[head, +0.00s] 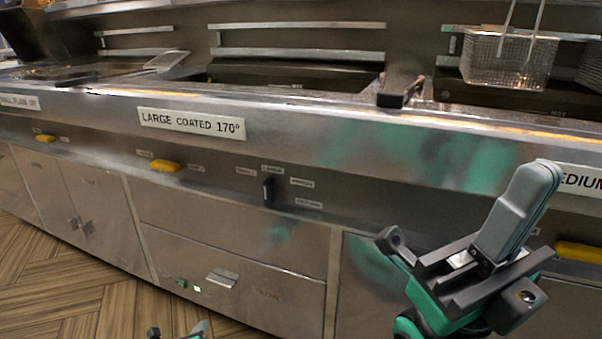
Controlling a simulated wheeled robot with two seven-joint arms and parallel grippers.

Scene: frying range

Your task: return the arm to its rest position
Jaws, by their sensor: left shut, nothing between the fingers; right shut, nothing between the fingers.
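My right gripper (546,172) is large at the lower right, grey and green. Its grey fingers are closed together and point up in front of the fryer's front panel. It holds nothing. My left gripper (202,327) barely shows at the bottom edge, left of centre, low in front of the cabinets. Its fingers are shut and empty, and most of it is cut off by the frame.
A steel frying range (300,115) runs across the view. Yellow handles (165,166) stick out from the front. The wooden floor (60,290) is clear at lower left.

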